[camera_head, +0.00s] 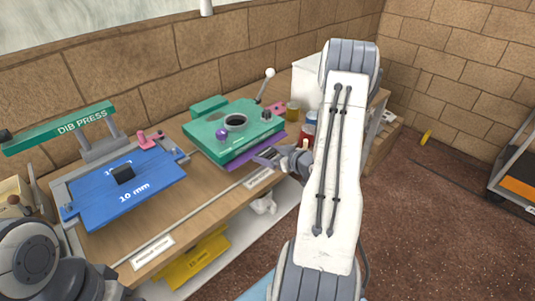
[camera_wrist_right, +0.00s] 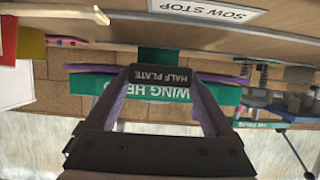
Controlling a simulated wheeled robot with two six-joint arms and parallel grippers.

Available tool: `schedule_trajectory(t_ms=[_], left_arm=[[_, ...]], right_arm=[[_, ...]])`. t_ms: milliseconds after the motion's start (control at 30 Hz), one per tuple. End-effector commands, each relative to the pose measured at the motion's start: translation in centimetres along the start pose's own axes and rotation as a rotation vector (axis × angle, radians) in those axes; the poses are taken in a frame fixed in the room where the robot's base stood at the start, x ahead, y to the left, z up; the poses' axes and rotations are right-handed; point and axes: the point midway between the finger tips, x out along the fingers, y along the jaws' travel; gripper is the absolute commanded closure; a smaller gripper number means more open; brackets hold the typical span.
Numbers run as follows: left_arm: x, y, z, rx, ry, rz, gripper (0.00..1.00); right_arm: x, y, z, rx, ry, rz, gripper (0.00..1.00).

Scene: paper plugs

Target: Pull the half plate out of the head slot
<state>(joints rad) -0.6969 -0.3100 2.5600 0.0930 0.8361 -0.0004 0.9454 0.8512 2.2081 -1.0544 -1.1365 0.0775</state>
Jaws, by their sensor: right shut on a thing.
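The green sewing head (camera_head: 232,130) sits on the bench, with a purple plate (camera_head: 236,163) showing as a strip beneath its front edge. My right gripper (camera_head: 264,156) reaches this front edge from the right. In the right wrist view the picture is upside down, and my right gripper (camera_wrist_right: 160,76) is shut on a dark tab labelled HALF PLATE (camera_wrist_right: 172,77), with the green head's front just behind it. Purple edges (camera_wrist_right: 215,78) of the plate show at both sides of the tab. How far the half plate sits in the slot is hidden. Only my left arm's links show at lower left.
Jars (camera_head: 292,112) stand right of the head. A bench-edge label (camera_wrist_right: 210,10) shows close by.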

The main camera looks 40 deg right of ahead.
Motion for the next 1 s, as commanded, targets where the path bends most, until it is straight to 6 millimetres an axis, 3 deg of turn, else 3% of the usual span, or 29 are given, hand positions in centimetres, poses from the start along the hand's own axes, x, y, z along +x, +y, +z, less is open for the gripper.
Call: schedule_trajectory(t_ms=[1000], left_arm=[[-0.2,0.0,0.0,0.000,0.000,0.000,0.00]], right_arm=[[-2.2,0.0,0.9,0.000,-0.001,0.000,0.84]])
